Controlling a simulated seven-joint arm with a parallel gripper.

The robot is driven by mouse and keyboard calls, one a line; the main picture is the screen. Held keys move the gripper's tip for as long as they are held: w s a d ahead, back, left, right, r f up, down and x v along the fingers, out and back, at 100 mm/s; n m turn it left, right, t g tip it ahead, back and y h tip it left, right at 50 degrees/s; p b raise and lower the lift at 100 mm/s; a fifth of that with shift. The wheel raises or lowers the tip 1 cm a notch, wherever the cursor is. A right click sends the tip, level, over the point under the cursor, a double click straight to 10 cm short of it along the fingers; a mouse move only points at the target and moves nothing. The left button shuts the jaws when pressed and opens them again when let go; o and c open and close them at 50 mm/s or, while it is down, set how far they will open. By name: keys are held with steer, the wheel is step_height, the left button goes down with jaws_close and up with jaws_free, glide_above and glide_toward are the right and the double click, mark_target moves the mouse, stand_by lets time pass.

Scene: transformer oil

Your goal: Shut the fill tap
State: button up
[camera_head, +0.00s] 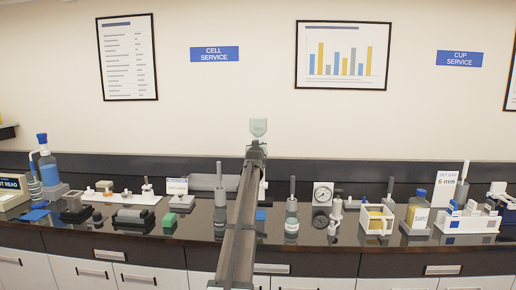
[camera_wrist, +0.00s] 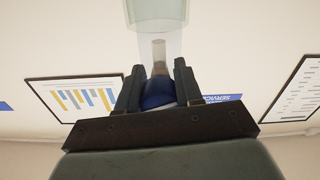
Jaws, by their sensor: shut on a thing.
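A clear glass funnel-like vessel (camera_head: 258,128) stands upright above the counter's middle, just over my gripper (camera_head: 256,150). My gripper (camera_wrist: 158,83) is shut on a rounded blue part (camera_wrist: 158,95) beneath the stem, one dark finger on each side. This blue part looks like the fill tap, but its handle and turn position cannot be made out. My arm hides most of the apparatus below the vessel in the head view.
The dark counter (camera_head: 335,250) is crowded. The air above is clear.

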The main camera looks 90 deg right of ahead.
steer(key=shift+m, duration=2.2)
steer(key=o, duration=1)
steer(key=shift+o, duration=0.2)
steer(key=shift+a, duration=0.15)
steer(key=a, duration=1.3)
steer(key=shift+a, duration=0.25)
steer(key=shift+w, duration=0.1)
